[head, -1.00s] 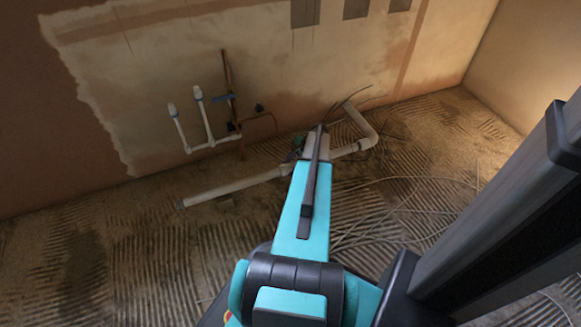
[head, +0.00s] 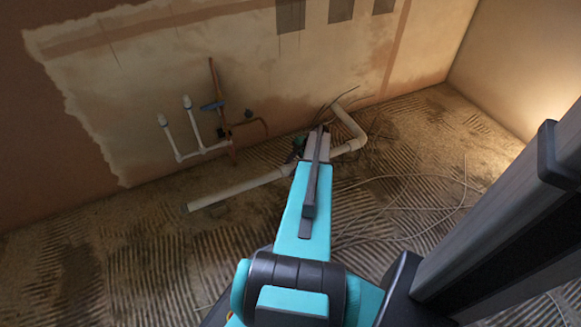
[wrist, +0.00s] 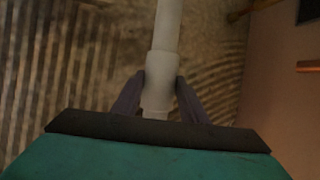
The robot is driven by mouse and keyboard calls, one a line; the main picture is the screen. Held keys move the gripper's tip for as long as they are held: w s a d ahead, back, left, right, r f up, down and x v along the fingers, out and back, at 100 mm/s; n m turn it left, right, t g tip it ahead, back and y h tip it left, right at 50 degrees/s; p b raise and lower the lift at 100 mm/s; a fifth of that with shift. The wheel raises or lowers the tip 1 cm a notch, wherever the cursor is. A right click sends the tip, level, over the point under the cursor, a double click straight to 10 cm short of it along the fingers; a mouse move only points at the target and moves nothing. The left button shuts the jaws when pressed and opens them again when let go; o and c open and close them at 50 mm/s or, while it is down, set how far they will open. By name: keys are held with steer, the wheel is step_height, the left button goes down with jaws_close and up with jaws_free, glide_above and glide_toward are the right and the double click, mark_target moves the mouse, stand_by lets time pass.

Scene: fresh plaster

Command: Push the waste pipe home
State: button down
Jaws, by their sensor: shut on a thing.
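The waste pipe (head: 236,189) is a pale grey-white tube lying low along the ridged floor in the head view. Its left end is near the floor, and its right part passes behind my arm to an elbow (head: 352,124) by the wall. In the wrist view the pipe (wrist: 168,25) runs up the picture from a wider collar (wrist: 161,68). My gripper (wrist: 160,92) is shut on the pipe at this collar, one dark finger on each side. In the head view my arm hides the grip. How deep the pipe sits in the collar cannot be told.
Thin white pipes (head: 195,152) with a copper pipe (head: 221,105) stand against the wall at left. Loose thin cables (head: 400,205) lie on the floor to the right. The plastered wall (head: 240,60) rises close behind the pipe.

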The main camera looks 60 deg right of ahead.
steer(key=c, duration=1.1)
jaws_free()
steer(key=shift+s+d+r, duration=0.1)
steer(key=shift+s+d, duration=0.15)
steer(key=shift+d, duration=0.2)
steer(key=shift+w+a, duration=0.1)
steer(key=shift+a, duration=0.1)
steer(key=shift+s+r+p, duration=0.2)
steer(key=shift+r+p, duration=0.15)
steer(key=shift+r, duration=0.3)
steer(key=p+v, duration=0.3)
steer(key=v, duration=0.9)
steer(key=shift+s+d+r+p, duration=0.1)
steer(key=shift+s+r+p, duration=0.05)
steer(key=shift+s+p, duration=0.15)
steer(key=shift+w, duration=0.1)
